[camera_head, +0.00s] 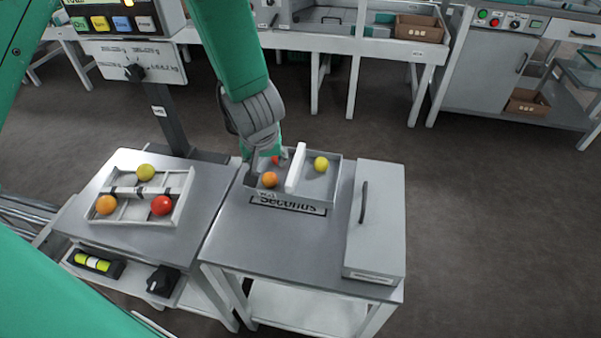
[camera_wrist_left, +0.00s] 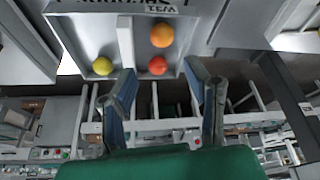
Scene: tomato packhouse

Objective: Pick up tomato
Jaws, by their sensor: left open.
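My left gripper (camera_head: 266,162) is over the left compartment of the tray labelled Seconds (camera_head: 289,205). In the left wrist view, the gripper (camera_wrist_left: 163,80) is open, with nothing between its fingers. A red tomato (camera_head: 276,160) lies in that compartment, partly hidden by the gripper; in the wrist view the red tomato (camera_wrist_left: 157,66) appears just beyond the gap between the fingertips. An orange tomato (camera_head: 270,179) lies in the same compartment, also in the wrist view (camera_wrist_left: 162,35). A yellow tomato (camera_head: 321,163) lies in the right compartment, beyond a white divider (camera_head: 295,168). My right gripper is not in view.
A divided tray (camera_head: 131,218) on the left holds orange (camera_head: 106,204), yellow-green (camera_head: 146,172) and red (camera_head: 162,205) tomatoes. A grey lidded box (camera_head: 386,215) with a handle stands right of the Seconds tray. A display post (camera_head: 168,120) rises behind. The front tabletop is clear.

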